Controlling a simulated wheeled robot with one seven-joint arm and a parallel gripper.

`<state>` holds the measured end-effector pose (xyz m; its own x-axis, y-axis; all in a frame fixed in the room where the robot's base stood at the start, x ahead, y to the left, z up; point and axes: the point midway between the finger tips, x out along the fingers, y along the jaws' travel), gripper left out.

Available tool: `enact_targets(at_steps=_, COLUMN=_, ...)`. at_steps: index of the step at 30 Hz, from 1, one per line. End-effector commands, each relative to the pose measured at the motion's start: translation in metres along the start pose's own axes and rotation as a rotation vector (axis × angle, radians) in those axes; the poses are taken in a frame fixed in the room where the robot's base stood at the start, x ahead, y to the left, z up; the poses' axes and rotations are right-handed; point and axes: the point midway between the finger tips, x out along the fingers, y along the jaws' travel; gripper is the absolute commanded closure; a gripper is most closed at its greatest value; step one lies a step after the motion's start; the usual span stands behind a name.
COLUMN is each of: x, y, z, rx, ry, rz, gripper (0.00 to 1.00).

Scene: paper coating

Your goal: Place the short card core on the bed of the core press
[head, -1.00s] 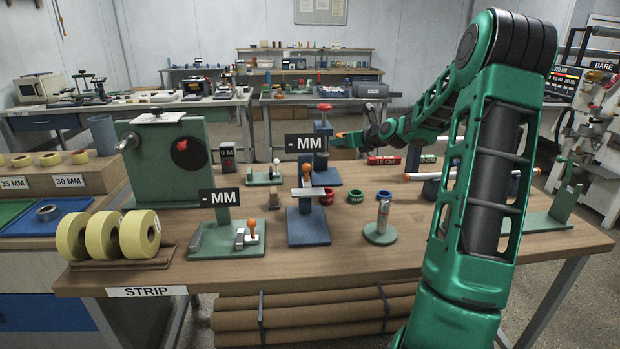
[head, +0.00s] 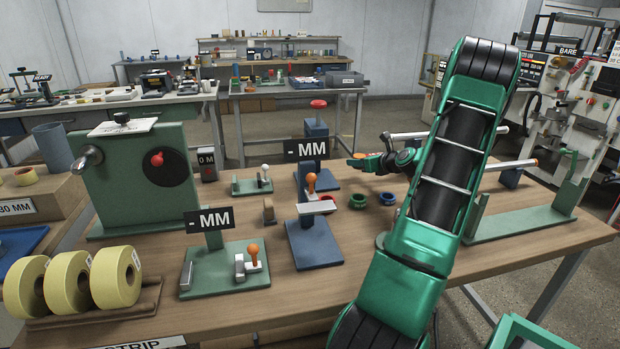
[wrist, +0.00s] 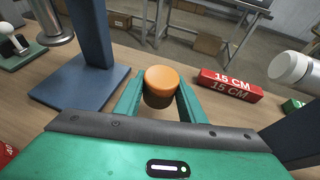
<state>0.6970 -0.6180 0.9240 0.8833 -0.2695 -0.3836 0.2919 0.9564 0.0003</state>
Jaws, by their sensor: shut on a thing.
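My gripper (wrist: 160,97) is shut on the short card core (wrist: 162,80). The core has an orange end face and a dark side, and sits between the green fingers. In the head view the core's orange end (head: 359,155) shows at the fingertips, just right of a blue press with a red knob (head: 318,104). I take this as the core press. Its blue base (head: 316,180) lies left of the gripper. In the wrist view a blue column (wrist: 90,35) and plate (wrist: 80,85) stand left of the held core, apart from it.
Green (head: 358,200) and blue (head: 388,199) rings lie on the bench below the gripper. A green winder (head: 130,180) is at left.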

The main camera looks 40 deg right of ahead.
Motion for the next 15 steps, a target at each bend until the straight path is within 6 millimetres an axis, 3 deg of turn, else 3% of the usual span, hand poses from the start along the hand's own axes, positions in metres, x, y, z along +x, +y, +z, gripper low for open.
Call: enact_targets(at_steps=15, x=0.029, y=0.118, z=0.013, rx=-0.003, ry=0.001, rz=0.007, gripper=0.88)
